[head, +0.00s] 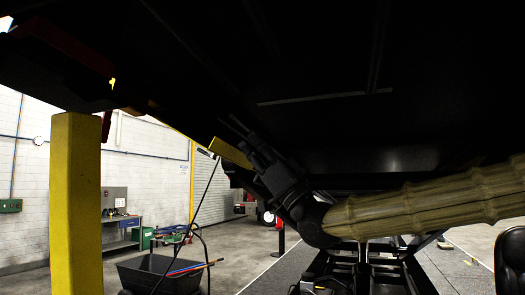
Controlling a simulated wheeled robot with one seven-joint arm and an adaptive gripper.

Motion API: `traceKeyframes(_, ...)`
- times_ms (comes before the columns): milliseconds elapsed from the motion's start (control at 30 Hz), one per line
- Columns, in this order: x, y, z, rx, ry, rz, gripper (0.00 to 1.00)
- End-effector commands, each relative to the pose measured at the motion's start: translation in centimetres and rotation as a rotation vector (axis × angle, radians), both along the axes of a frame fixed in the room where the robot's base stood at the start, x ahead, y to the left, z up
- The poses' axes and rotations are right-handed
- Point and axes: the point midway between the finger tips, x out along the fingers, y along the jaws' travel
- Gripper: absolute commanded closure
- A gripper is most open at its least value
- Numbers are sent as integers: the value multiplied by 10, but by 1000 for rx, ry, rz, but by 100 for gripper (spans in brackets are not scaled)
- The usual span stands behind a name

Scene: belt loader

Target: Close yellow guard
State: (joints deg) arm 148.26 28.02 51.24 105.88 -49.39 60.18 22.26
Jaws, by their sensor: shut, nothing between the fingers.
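A short yellow bar (231,152), which looks like part of the yellow guard, shows under the edge of the dark raised loader body. A thin yellow strip runs from it up and left along that edge. My gripper (246,143) is dark and shut, with nothing held. It points up and left, right beside the bar's right end. I cannot tell whether it touches the bar. Deep shadow hides the guard's far side and any hinge.
The dark loader underside (320,100) hangs low over my arm. A thick yellow post (76,200) stands at left. A black cart (160,274) with long-handled tools stands below, and a workbench (121,230) is against the wall. Open floor shows between cart and loader frame.

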Motion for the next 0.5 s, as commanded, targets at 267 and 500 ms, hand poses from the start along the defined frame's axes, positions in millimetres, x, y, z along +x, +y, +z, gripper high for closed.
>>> traceKeyframes(267,10,26,10,-4,4,1,100)
traceKeyframes(500,10,35,-9,-1,1,1,100)
